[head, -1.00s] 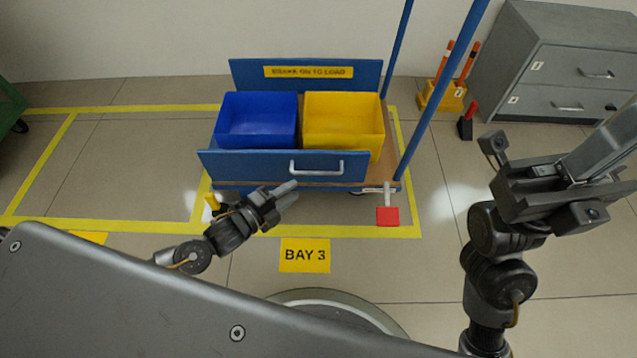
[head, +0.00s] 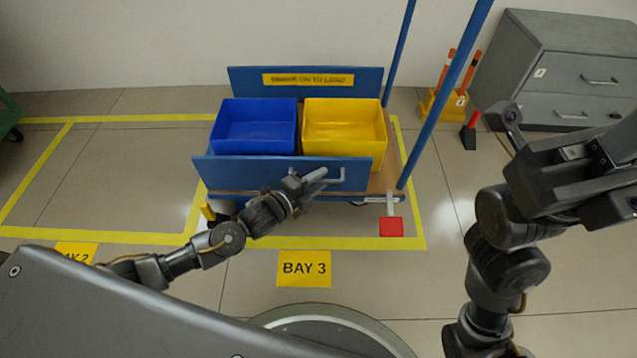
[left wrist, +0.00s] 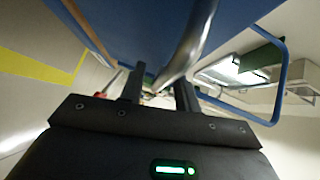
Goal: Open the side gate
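The side gate (head: 230,172) is a blue panel along the near side of the trolley. It stands upright, with a grey bar handle (head: 341,178) on its outer face. My left gripper (head: 306,180) is at the left part of the handle and hides some of it. In the left wrist view, the two fingers of my left gripper (left wrist: 158,92) are apart, and the metal handle (left wrist: 190,45) runs down between them; I cannot tell whether they touch it. My right gripper (head: 590,160) is raised at the right, far from the gate, its fingers unclear.
A blue bin (head: 254,127) and a yellow bin (head: 344,128) stand on the trolley deck behind the gate. A red pedal (head: 391,227) is at the trolley's near right corner. Blue posts (head: 445,95) rise at the right. A grey cabinet (head: 560,70) stands back right.

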